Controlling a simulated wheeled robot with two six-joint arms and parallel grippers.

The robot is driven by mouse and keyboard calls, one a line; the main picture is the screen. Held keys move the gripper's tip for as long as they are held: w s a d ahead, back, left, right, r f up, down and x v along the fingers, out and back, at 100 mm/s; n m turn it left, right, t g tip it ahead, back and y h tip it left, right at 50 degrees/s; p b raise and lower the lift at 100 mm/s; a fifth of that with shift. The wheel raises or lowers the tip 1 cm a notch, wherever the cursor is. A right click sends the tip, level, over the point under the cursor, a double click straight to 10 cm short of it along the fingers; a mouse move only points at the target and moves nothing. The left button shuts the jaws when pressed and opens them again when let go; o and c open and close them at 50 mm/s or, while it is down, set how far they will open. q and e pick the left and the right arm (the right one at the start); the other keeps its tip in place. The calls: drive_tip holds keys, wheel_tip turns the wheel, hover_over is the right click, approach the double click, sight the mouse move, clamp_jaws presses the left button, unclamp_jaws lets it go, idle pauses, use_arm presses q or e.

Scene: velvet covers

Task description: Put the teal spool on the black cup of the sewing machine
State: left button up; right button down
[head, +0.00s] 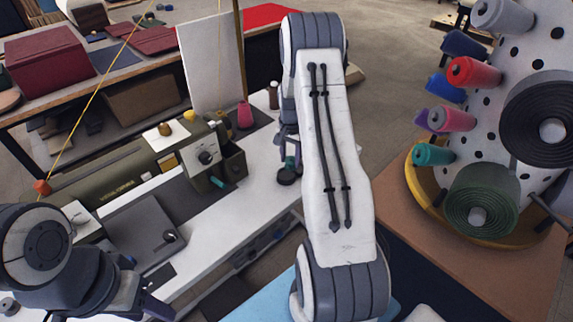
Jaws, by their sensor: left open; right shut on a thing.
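My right gripper (290,150) is mostly hidden behind my own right arm. It is shut on the teal spool (291,162), of which only a small part shows below the fingers. The black cup (288,178) is directly under the spool at the right end of the white table; I cannot tell whether they touch. The olive-green sewing machine (120,175) stands to the left on the table. My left gripper (110,310) is at the lower left, open and empty, and partly cut off by the frame.
A pegboard at right holds coloured spools, including another teal one (432,155), and a dark green roll (480,203). A small teal item (217,182) is at the machine's open box. White table (235,225) is clear in front.

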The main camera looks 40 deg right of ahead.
sight(286, 167)
drive_tip(key=shift+w+a+f, duration=0.3)
drive_tip(key=shift+w+f, duration=0.15)
drive_tip(key=shift+w, duration=0.25)
wheel_tip(286, 167, down, 3)
drive_tip(key=shift+f+p, duration=0.1)
drive_tip(key=shift+p, duration=0.5)
drive_tip(key=shift+f, duration=0.45)
drive_tip(key=shift+f, duration=0.1)
drive_tip(key=shift+c, duration=1.6)
unclamp_jaws()
